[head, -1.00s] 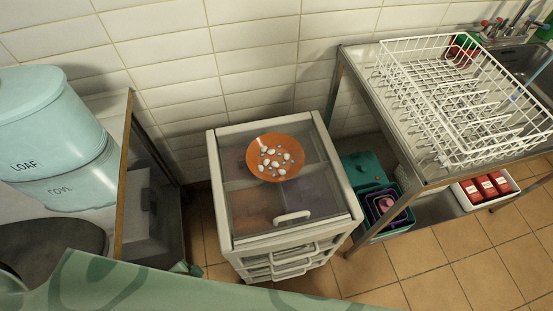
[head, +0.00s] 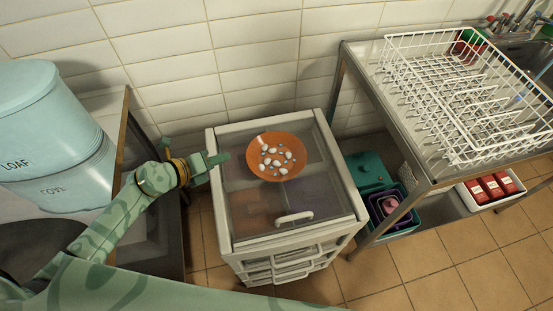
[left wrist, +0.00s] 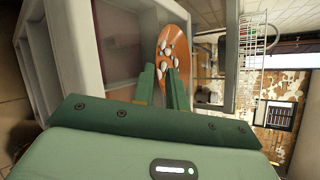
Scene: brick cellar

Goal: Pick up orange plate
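The orange plate (head: 276,157), with several white and blue pebble-like shapes on it, lies on the clear top of a white drawer unit (head: 240,247) in the head view. It also shows in the left wrist view (left wrist: 182,38), beyond the fingertips. My left gripper (head: 219,159) is at the left edge of the unit's top, to the left of the plate and apart from it. In the left wrist view the two green fingers (left wrist: 160,72) stand apart with nothing between them, the plate lying ahead of them. My right gripper is not in view.
A light blue loaf bin (head: 60,130) stands on a counter at the left. A metal sink table with a white dish rack (head: 455,100) is at the right. Teal and purple tubs (head: 372,190) sit below it. The unit's top is otherwise clear.

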